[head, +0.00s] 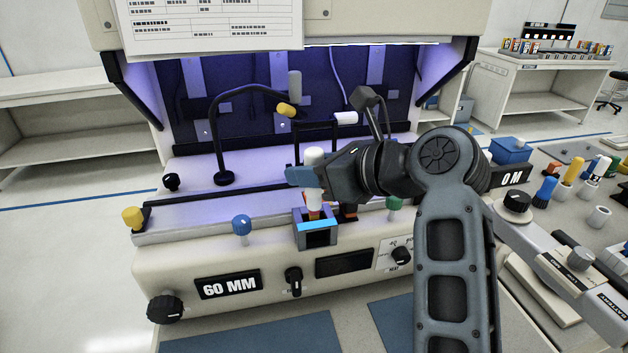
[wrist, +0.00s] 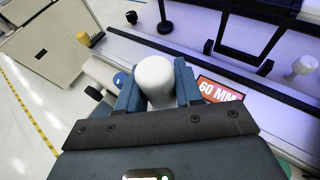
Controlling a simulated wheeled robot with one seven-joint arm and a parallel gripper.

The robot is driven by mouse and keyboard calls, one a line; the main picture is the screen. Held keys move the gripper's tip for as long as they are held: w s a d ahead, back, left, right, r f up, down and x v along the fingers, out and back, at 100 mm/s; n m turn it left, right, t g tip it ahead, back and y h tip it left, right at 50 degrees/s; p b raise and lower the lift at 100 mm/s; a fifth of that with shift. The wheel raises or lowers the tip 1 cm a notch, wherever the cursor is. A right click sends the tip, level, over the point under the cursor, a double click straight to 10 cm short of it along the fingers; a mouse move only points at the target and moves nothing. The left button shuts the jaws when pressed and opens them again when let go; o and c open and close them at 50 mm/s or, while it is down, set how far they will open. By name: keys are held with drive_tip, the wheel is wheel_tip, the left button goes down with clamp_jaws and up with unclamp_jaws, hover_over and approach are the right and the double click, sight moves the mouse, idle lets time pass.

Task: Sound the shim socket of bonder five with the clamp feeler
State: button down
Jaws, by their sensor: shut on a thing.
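My gripper (head: 308,178) is shut on a white-handled tool, seemingly the clamp feeler (head: 314,156). The tool stands roughly upright; its white top shows between my blue fingertips in the wrist view (wrist: 155,75). Below the fingers it has a white part, then red and yellow bands. Its lower end is at a dark block with a bright blue front edge (head: 317,226), perhaps the shim socket, on the front of the cream bonder (head: 190,262). I cannot tell how far the tip goes in. The tip is hidden in the wrist view. No bonder number is readable.
A blue knob (head: 241,224) and a green knob (head: 394,203) flank the block. A black gooseneck lamp (head: 222,130) rises behind it. A "60 MM" plate (head: 228,285) is on the front. A bench with several tools (head: 590,180) stands at right.

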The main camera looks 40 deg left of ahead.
sight(309, 150)
drive_tip(key=shift+r, duration=0.1)
drive_tip(key=shift+r, duration=2.45)
drive_tip(key=shift+s, duration=0.15)
